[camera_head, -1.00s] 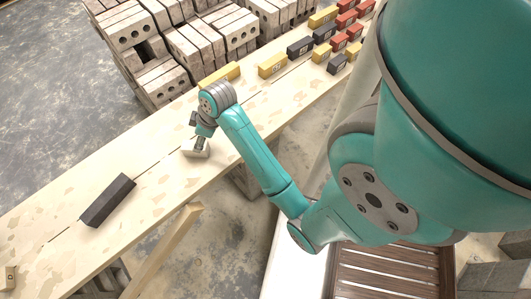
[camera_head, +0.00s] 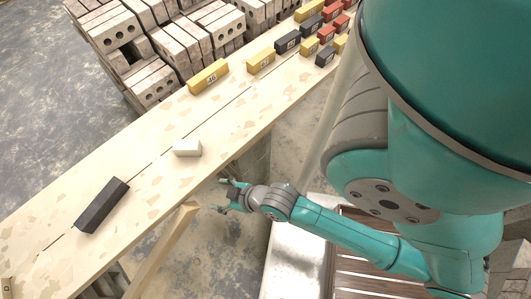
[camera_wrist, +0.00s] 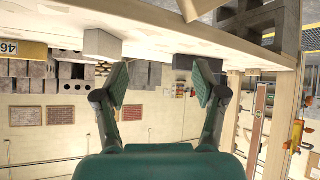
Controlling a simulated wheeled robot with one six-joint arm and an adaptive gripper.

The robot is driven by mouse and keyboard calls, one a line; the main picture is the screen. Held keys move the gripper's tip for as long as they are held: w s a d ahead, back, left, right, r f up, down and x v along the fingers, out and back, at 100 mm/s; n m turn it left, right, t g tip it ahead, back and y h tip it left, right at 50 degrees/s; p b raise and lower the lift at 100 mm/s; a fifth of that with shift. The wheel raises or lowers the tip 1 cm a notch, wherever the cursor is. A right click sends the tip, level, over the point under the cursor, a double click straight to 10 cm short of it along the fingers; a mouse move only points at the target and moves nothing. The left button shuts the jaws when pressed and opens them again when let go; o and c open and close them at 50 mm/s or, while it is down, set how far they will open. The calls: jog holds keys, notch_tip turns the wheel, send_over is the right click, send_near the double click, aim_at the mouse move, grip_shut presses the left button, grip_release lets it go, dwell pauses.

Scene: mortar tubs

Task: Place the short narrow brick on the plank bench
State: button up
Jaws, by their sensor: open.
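A short, narrow white brick (camera_head: 187,148) lies on the plank bench (camera_head: 150,165), around the middle of the stretch in view. It also shows in the wrist view (camera_wrist: 102,44) as a pale block, left of my gripper's fingers. My gripper (camera_head: 226,197) is off the near side of the bench, apart from the brick. In the wrist view my gripper (camera_wrist: 161,82) has its two fingers spread wide with nothing between them.
A long black brick (camera_head: 102,205) lies to the left on the bench. A yellow brick marked 46 (camera_head: 208,77) lies farther back, with several yellow, black and red bricks beyond. Grey hollow blocks (camera_head: 155,75) are stacked behind. Bench around the white brick is clear.

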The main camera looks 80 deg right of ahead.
jog(key=s+a+r+t, duration=0.2)
jog(key=s+r, duration=0.5)
jog(key=s+a+r+t+y, duration=0.1)
jog(key=s+a+r+t, duration=0.1)
jog(key=s+r, duration=0.5)
jog(key=shift+a+t+y, duration=0.3)
jog(key=shift+a+t, duration=0.1)
jog(key=shift+a, duration=0.3)
